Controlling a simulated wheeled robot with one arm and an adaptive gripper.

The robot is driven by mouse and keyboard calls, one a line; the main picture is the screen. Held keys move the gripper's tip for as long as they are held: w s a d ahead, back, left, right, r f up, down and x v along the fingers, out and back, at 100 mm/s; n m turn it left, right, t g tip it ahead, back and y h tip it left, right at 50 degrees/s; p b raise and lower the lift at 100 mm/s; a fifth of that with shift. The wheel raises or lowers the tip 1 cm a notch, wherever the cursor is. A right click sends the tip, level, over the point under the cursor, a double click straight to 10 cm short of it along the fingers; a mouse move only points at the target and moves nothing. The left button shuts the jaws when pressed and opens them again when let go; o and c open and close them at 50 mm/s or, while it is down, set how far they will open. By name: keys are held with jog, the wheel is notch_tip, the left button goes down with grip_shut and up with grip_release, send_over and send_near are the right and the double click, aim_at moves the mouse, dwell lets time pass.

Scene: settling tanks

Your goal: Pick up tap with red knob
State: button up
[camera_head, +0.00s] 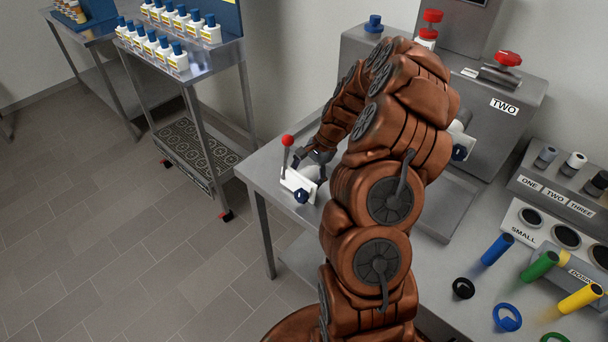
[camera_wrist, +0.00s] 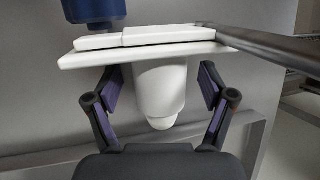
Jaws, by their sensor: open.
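The tap with the red knob (camera_head: 287,141) is on the left end of the steel table, with a white body (camera_head: 298,184), a thin lever and a blue part (camera_head: 301,196). In the wrist view its white plate (camera_wrist: 150,50) lies across the top and a white cylinder (camera_wrist: 160,92) points down from it. The blue part (camera_wrist: 93,8) and grey rod (camera_wrist: 265,45) show there too; the red knob is out of that view. My gripper (camera_wrist: 163,85) is open, its dark fingers on either side of the white cylinder with gaps. In the head view my gripper (camera_head: 316,158) is partly hidden beside the tap.
The steel table (camera_head: 265,168) also holds a machine labelled TWO (camera_head: 500,125) with another red knob (camera_head: 508,58). Coloured cylinders and rings, including a green cylinder (camera_head: 539,265), lie at right. A shelf trolley (camera_head: 205,55) with blue-capped bottles stands left; grey floor is clear.

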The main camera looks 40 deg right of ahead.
jog(key=shift+a+f, duration=0.1)
jog(key=shift+f, duration=0.15)
jog(key=c, duration=1.5)
